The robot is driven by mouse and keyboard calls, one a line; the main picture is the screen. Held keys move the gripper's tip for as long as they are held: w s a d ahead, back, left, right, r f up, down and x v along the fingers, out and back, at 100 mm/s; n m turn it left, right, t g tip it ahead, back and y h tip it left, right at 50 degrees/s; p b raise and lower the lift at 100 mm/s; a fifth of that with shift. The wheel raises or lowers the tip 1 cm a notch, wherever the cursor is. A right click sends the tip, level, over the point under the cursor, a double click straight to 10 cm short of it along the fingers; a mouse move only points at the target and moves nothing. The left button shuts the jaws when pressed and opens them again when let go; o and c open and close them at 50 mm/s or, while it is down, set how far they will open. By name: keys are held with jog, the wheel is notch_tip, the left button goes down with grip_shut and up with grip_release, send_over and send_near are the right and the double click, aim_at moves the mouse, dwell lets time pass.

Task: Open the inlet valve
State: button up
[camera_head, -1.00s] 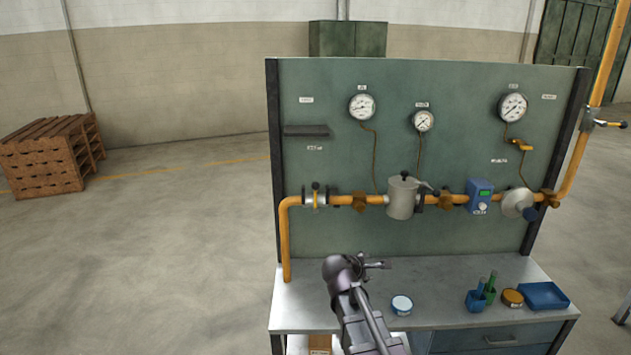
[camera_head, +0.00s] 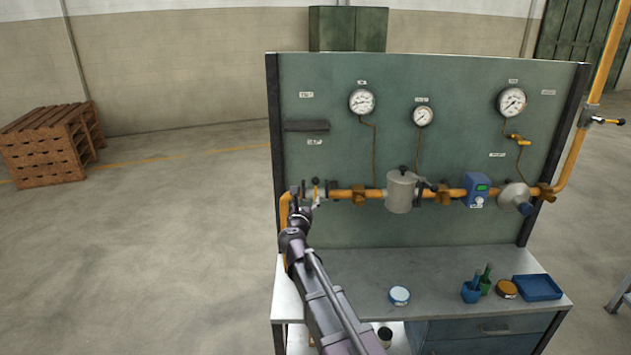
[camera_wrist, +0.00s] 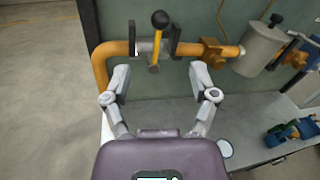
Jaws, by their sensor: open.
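A hand valve (camera_head: 316,188) sits at the left end of the orange pipe on the panel; its label is too small to read. In the wrist view the valve (camera_wrist: 147,47) has a yellow lever (camera_wrist: 158,48) with a black knob (camera_wrist: 160,19), between two dark flanges. The lever points up in the picture, across the pipe. My gripper (camera_wrist: 160,82) is open and empty, its two fingers spread below the valve, apart from the lever. In the head view my gripper (camera_head: 301,200) is in front of the pipe's left end and partly hides it.
The orange pipe (camera_head: 344,193) carries a grey pot (camera_head: 400,192) and a blue box (camera_head: 477,190) to the right. Another valve (camera_head: 600,120) is on the upright pipe. A white-lidded tin (camera_head: 399,295) and a blue tray (camera_head: 537,288) stand on the bench.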

aim_at(315, 183)
jog(key=w+d, duration=0.1)
jog(key=w, duration=0.3)
jog(key=w+d, duration=0.1)
jog(key=w, duration=0.8)
jog(key=shift+w+d, duration=0.3)
jog(key=shift+d, duration=0.1)
grip_shut()
